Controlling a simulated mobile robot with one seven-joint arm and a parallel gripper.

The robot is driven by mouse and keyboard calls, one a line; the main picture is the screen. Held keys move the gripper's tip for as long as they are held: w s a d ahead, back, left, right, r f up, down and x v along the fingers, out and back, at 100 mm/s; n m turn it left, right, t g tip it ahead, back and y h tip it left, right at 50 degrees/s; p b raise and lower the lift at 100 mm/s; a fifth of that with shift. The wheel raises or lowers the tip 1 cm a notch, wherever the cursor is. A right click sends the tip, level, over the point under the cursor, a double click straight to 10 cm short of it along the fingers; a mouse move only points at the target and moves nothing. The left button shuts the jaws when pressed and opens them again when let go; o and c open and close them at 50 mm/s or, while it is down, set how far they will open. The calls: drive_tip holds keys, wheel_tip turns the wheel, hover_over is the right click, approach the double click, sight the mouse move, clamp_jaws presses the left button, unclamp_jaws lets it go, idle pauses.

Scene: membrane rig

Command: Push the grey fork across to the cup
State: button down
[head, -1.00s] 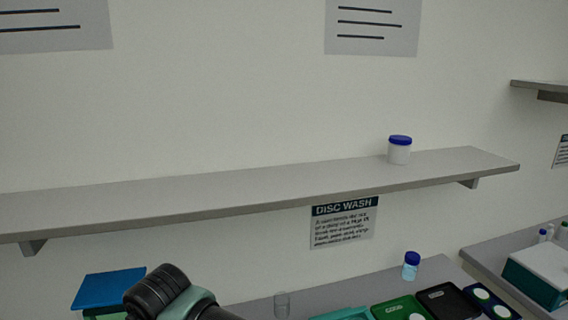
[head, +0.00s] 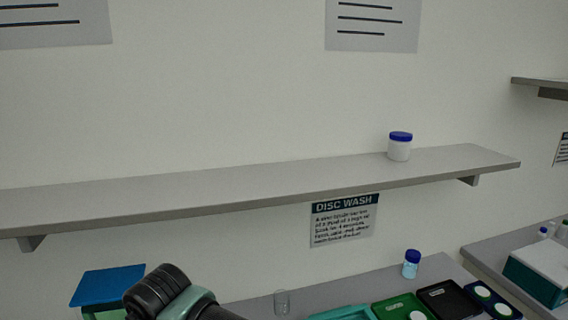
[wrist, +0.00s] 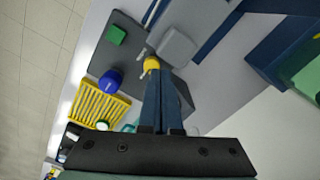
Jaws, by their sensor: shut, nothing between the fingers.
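My gripper (wrist: 161,80) shows in the wrist view, its long dark blue fingers together and empty. Its tips point at a small yellow piece (wrist: 152,63) with short pale prongs beside it; contact cannot be told. I cannot make out which piece is the grey fork or the cup. In the head view my arm hides part of the bench, and the gripper does not show.
On the mat are a green block (wrist: 116,35) and a blue-capped bottle (wrist: 110,80). A yellow rack (wrist: 99,104) stands at the mat's edge. In the head view a clear beaker (head: 282,302), a blue-capped bottle (head: 411,264) and trays (head: 400,308) are on the bench, under a long shelf (head: 250,188).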

wheel_tip(320, 180, down, 3)
drive_tip(key=shift+r+b, duration=0.15)
drive_tip(key=shift+b, duration=1.1)
drive_tip(key=shift+a, duration=0.2)
